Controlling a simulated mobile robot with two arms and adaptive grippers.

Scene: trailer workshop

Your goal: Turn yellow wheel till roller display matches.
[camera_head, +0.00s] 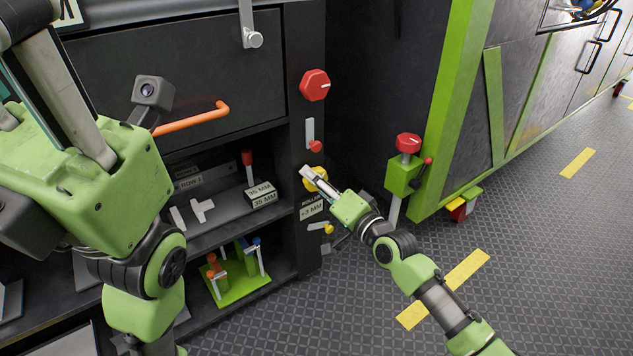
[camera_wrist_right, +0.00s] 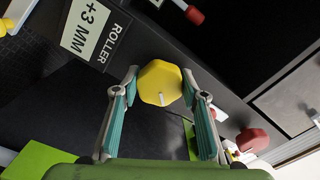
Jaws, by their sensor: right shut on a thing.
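The yellow wheel (camera_head: 316,174) is on the dark front panel, partly hidden behind my right gripper (camera_head: 309,176). In the right wrist view the yellow wheel (camera_wrist_right: 158,84) is a faceted knob with a white mark near its lower edge. My right gripper's two fingers (camera_wrist_right: 163,85) are closed on its two sides. The roller display (camera_head: 312,210) is just below the wheel and reads +3 MM; the roller display (camera_wrist_right: 86,30) also shows in the right wrist view. My left gripper (camera_head: 45,75) is at the upper left, cut by the frame edge; its opening cannot be made out.
A red knob (camera_head: 314,85) and a small red lever (camera_head: 315,147) are above the wheel, and a small yellow lever (camera_head: 327,228) is below. A green post with a red knob (camera_head: 408,143) stands right. Floor is open at right.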

